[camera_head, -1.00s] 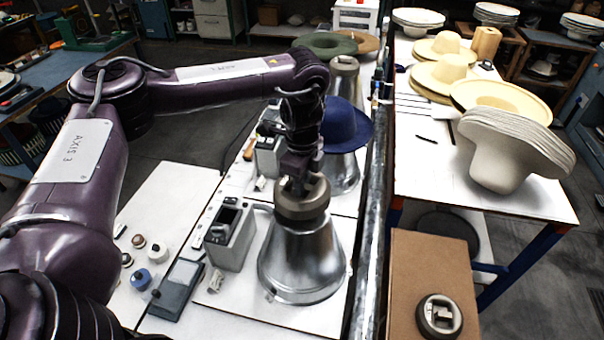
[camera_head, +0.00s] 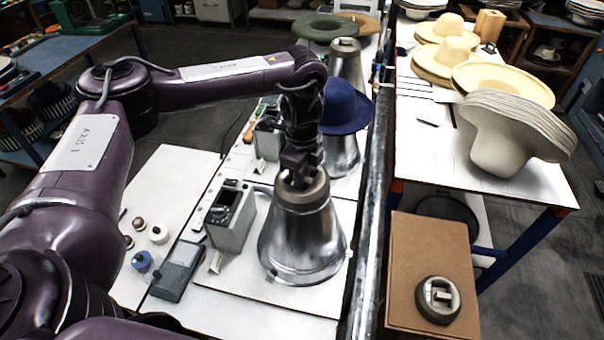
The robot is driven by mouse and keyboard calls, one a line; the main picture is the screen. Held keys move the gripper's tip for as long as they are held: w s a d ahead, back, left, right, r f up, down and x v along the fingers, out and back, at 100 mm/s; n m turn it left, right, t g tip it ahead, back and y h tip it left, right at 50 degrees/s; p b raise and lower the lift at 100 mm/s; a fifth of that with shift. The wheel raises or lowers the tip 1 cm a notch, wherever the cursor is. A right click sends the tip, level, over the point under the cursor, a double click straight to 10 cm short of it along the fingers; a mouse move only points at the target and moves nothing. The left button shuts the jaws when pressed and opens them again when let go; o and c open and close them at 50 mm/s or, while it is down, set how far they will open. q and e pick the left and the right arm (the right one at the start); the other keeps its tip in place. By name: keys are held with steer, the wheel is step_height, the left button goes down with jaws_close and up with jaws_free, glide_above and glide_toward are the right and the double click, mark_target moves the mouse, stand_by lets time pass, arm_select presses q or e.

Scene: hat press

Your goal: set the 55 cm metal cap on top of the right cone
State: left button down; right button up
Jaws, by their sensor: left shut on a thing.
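My left gripper (camera_head: 298,178) points straight down and is shut on a dark grey metal cap (camera_head: 303,195). The cap is at the top of the nearest shiny metal cone (camera_head: 302,245), covers its tip and looks level. I see no gap between cap and cone, but cannot tell whether it bears fully on it. A similar round cap (camera_head: 438,300) with a light inner part lies on a brown box at lower right. My right gripper is not in view.
Behind the cone, a blue hat (camera_head: 345,108) sits on another cone. A farther cone (camera_head: 345,60) carries a grey cap. A grey box-like device (camera_head: 231,215) stands close left of the near cone. A long metal rail (camera_head: 372,220) runs along its right. Pale hats (camera_head: 510,135) fill the right table.

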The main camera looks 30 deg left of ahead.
arm_select(q)
steer(key=shift+r+p, duration=0.25)
steer(key=shift+p, duration=0.05)
steer(key=shift+f, duration=0.2)
stand_by(0.8)
stand_by(0.4)
steer(key=c, duration=1.3)
jaws_free()
steer(key=shift+s+d, duration=0.1)
steer(key=shift+s, duration=0.05)
steer(key=shift+f, duration=0.15)
steer(key=shift+r, duration=3.85)
steer(key=shift+f, duration=0.1)
